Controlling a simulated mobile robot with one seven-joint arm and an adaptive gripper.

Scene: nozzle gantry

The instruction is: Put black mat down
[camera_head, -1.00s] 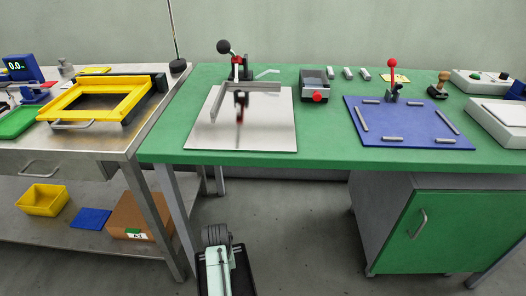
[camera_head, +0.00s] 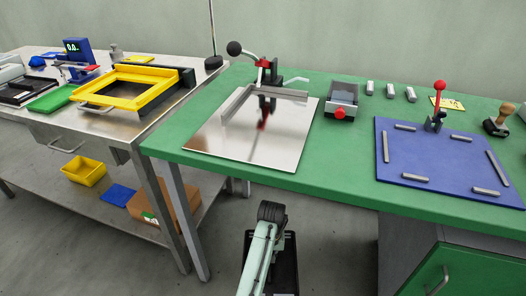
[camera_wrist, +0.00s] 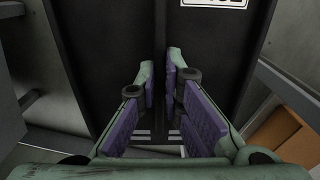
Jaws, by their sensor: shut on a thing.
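In the wrist view my gripper (camera_wrist: 161,78) has its purple-padded fingers close together. A thin dark strip (camera_wrist: 160,30) shows between them, seen nearly edge-on; it seems to be the black mat. Its face and far end cannot be made out against the dark panel behind. In the head view part of my arm shows at the lower middle, in front of the green table; fingers and mat cannot be told there.
The green table (camera_head: 330,185) holds a steel plate (camera_head: 235,140) under a lever press, a grey box with a red knob (camera_head: 341,100) and a blue board (camera_head: 440,160). The steel table (camera_head: 140,118) bears a yellow frame (camera_head: 120,106), green tray (camera_head: 53,98) and dark tray (camera_head: 20,90).

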